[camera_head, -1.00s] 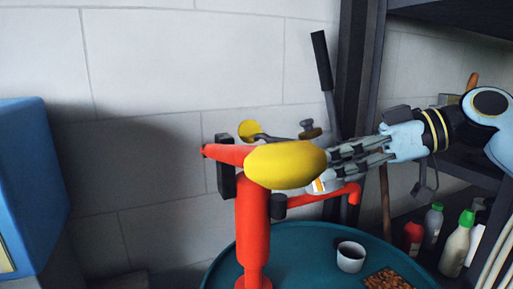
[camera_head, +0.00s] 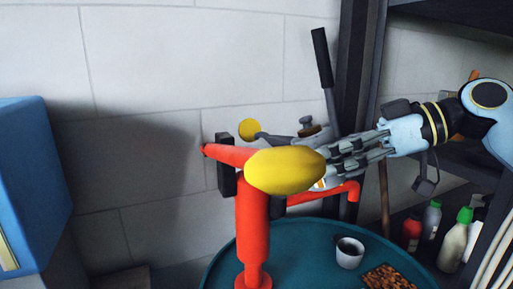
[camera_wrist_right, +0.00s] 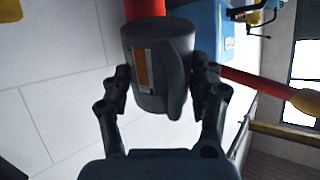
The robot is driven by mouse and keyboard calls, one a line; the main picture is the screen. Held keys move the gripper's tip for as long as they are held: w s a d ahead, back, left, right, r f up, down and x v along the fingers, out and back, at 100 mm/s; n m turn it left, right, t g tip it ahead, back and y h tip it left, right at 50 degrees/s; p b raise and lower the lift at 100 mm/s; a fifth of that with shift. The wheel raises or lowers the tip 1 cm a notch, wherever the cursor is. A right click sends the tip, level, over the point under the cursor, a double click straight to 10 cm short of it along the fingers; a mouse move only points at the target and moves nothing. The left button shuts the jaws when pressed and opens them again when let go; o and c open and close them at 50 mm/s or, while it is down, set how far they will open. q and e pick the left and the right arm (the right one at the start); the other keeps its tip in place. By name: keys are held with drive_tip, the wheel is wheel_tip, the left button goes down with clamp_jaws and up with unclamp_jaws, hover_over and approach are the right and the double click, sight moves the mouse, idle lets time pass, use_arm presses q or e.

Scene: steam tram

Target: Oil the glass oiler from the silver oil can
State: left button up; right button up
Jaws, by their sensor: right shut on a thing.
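My right gripper (camera_head: 335,158) reaches in from the right, behind a large yellow oval knob on a red stand. In the right wrist view the gripper (camera_wrist_right: 163,80) is shut around a dark grey can (camera_wrist_right: 150,62) with an orange and white label, which I take for the silver oil can. In the head view only a labelled bit of the can (camera_head: 320,184) shows below the fingers; its spout cannot be made out. A small fitting with a grey knob (camera_head: 308,127) stands just above the fingers, possibly the glass oiler; its glass is not clear. My left gripper is not in view.
The yellow knob (camera_head: 285,170) and red stand (camera_head: 253,225) partly block the head view. A round teal table (camera_head: 310,235) carries a white cup (camera_head: 349,253) and a brown patterned piece (camera_head: 388,278). Bottles (camera_head: 456,238) stand at the right. A blue box (camera_head: 30,185) is at the left.

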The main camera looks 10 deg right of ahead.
drive_tip(key=shift+r+p, duration=0.4)
drive_tip(key=shift+p, duration=0.3)
idle(0.6)
drive_tip(key=shift+r+h+p, duration=0.3)
drive_tip(key=shift+h+p, duration=0.1)
drive_tip(key=shift+p, duration=0.3)
drive_tip(key=shift+r, duration=0.1)
idle(0.5)
drive_tip(key=shift+r+g+p, duration=0.25)
drive_tip(key=shift+g+p, duration=0.15)
drive_tip(key=shift+p, duration=0.35)
idle(0.4)
drive_tip(key=shift+r+h+p, duration=0.35)
drive_tip(key=shift+h+p, duration=0.15)
drive_tip(key=shift+p, duration=0.25)
